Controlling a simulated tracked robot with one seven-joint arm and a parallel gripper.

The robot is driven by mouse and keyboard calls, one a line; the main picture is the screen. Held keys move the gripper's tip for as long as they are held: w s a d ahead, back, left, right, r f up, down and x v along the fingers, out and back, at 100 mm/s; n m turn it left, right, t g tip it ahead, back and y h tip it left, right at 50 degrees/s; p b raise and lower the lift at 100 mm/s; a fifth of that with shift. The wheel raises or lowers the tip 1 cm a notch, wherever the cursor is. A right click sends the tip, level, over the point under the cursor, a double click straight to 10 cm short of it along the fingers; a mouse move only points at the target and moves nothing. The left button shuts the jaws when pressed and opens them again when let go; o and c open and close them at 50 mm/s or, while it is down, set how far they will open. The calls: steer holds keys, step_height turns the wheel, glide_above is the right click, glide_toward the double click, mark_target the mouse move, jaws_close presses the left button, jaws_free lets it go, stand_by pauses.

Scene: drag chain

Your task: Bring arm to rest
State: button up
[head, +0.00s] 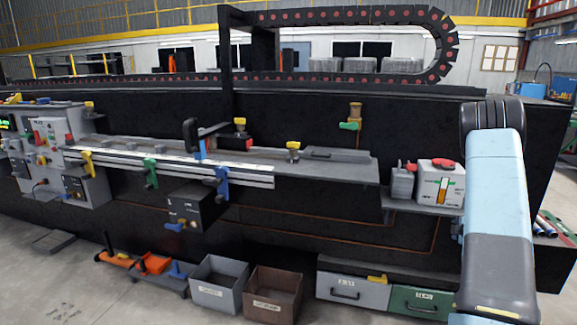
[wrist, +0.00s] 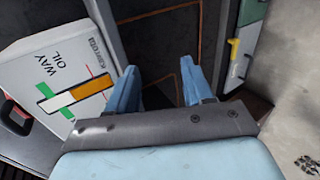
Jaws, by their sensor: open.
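My arm stands at the right of the head view, its light blue and grey links in front of the machine's right end. My gripper is not visible in that view. In the wrist view my gripper (wrist: 160,88) shows two blue fingers spread apart with nothing between them. A white way oil box (wrist: 62,95) is just left of the fingers in that view. The box also shows in the head view (head: 440,183), on a small shelf left of my arm. Beyond the fingers is a dark panel with thin orange lines.
The drag chain (head: 350,16) loops above the long black machine bed. A rail (head: 180,167) carries several coloured clamps. A grey drawer (head: 352,291) and a green drawer (head: 420,301) are low beside my arm. Two open bins (head: 218,283) stand on the floor.

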steer(key=s+a+r+m+g+h, duration=0.15)
steer(key=a+r, duration=0.25)
steer(key=r, duration=0.4)
steer(key=s+a+r+m+t+y, duration=0.1)
steer(key=a+r+m, duration=0.25)
steer(key=r, duration=0.45)
steer(key=s+a+r+m+g, duration=0.2)
steer(key=s+a+r+m, duration=0.2)
steer(key=s+a+r, duration=0.75)
steer(key=s+a+r+m+g+y, duration=0.1)
steer(key=s+a+r+m, duration=0.1)
steer(key=s+a, duration=0.5)
steer(key=s+a+r+m+g+y, duration=0.1)
steer(key=s+a+r+m, duration=0.1)
steer(key=s+a, duration=0.6)
steer(key=s+a+r+m+g+y, duration=0.1)
steer(key=s+a, duration=0.6)
steer(key=s, duration=1)
steer(key=shift+a+r+m+y, duration=0.3)
steer(key=shift+r+m+y, duration=0.05)
steer(key=shift+r+m, duration=0.25)
steer(key=shift+g, duration=0.25)
